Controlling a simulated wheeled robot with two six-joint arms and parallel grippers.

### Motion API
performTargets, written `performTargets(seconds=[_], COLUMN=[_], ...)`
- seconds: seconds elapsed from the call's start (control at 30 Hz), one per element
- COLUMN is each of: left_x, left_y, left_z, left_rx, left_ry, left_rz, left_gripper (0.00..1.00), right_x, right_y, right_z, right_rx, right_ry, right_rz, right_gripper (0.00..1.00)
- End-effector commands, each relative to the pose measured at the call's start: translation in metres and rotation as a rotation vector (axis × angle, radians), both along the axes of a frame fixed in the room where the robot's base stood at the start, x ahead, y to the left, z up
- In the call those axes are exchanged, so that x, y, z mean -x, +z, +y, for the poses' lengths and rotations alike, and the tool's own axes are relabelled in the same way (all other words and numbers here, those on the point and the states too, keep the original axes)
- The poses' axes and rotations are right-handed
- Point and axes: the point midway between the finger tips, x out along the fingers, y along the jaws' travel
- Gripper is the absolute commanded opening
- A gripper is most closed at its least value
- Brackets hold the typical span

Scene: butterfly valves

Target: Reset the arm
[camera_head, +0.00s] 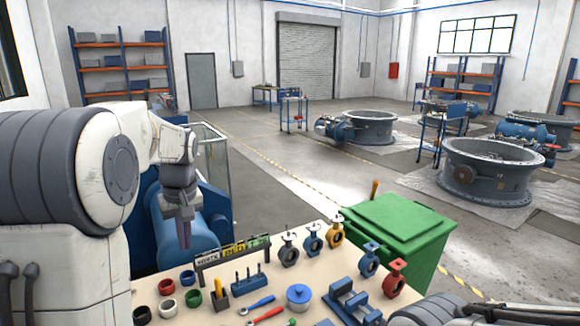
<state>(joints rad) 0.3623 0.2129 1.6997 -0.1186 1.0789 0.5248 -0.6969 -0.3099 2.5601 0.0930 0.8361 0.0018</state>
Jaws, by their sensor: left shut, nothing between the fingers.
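My left arm comes in from the left, large in the head view, and bends over at its wrist. My left gripper (184,238) points down with its fingers shut and empty. It hangs in front of a blue cylindrical body, beyond the back left edge of the workbench (235,305). It appears clear of the things on the bench. Part of my right arm shows at the bottom right corner; its gripper is out of view.
Small butterfly valves, including a yellow one (335,236) and a red one (394,279), stand on the bench. A blue vise (352,302), coloured rings and tools lie nearer. A green bin (398,232) stands behind right. Large grey valve bodies (490,172) stand on the floor beyond.

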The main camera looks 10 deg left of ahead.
Motion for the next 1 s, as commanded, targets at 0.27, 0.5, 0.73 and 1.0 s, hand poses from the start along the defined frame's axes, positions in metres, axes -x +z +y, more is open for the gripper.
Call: performTargets(seconds=[0.27, 0.5, 0.73, 1.0], left_x=[0.064, 0.182, 0.244, 0.249], left_y=[-0.035, -0.074, -0.096, -0.098], left_z=[-0.205, -0.296, -0.310, -0.310], left_rx=[0.065, 0.105, 0.118, 0.120], left_ry=[-0.673, -1.210, -1.458, -1.482], left_rz=[0.047, 0.098, 0.127, 0.131], left_gripper=[0.00, 0.00, 0.00, 0.00], right_x=[0.000, 0.000, 0.000, 0.000], right_y=[-0.007, -0.012, -0.014, -0.014], right_z=[0.000, 0.000, 0.000, 0.000], right_rx=[0.000, 0.000, 0.000, 0.000], right_ry=[0.000, 0.001, 0.001, 0.001], right_rz=[0.000, 0.000, 0.000, 0.000], right_gripper=[0.50, 0.50, 0.50, 0.50])
